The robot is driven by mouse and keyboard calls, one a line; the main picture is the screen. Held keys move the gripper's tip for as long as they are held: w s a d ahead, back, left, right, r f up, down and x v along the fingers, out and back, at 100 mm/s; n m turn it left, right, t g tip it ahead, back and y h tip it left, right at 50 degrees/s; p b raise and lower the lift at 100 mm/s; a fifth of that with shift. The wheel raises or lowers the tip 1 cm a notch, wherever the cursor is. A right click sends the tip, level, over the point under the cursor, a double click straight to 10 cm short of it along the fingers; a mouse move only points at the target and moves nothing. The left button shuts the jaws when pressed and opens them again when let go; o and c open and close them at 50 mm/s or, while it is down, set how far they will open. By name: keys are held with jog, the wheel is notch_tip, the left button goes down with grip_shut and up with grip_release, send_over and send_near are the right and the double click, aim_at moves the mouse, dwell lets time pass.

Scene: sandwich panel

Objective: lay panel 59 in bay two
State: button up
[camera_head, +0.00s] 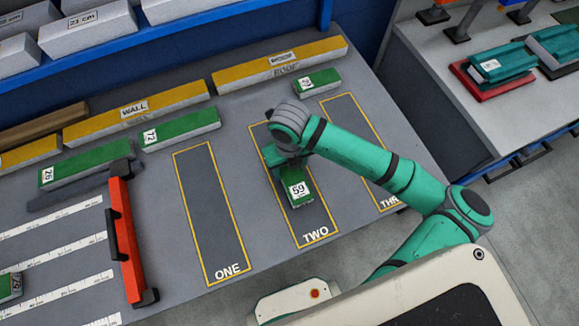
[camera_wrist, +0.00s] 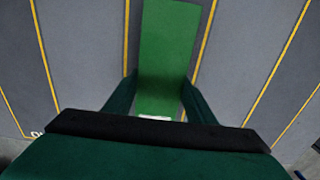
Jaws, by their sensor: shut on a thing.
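Panel 59 (camera_head: 303,204) is a green-topped block with a white 59 label. It lies lengthwise within the yellow outline of bay two (camera_head: 317,222), a dark strip marked TWO. My gripper (camera_head: 284,157) is over the panel's far part and is shut on it. In the wrist view the panel (camera_wrist: 165,45) runs between my two dark green fingers (camera_wrist: 161,92), with bay lines on both sides, roughly parallel to it.
Bay one (camera_head: 212,215) on the left is empty, and bay three (camera_head: 352,120) on the right is partly behind my arm. Green panels 72 (camera_head: 180,130) and 26 (camera_head: 88,170) and yellow wall blocks (camera_head: 136,112) stand behind. A red-handled bar (camera_head: 125,240) stands left.

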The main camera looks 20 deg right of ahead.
jog(key=shift+f, duration=0.25)
jog(key=o, duration=1.2)
notch_tip(320, 180, up, 11)
jog(key=shift+f, duration=0.1)
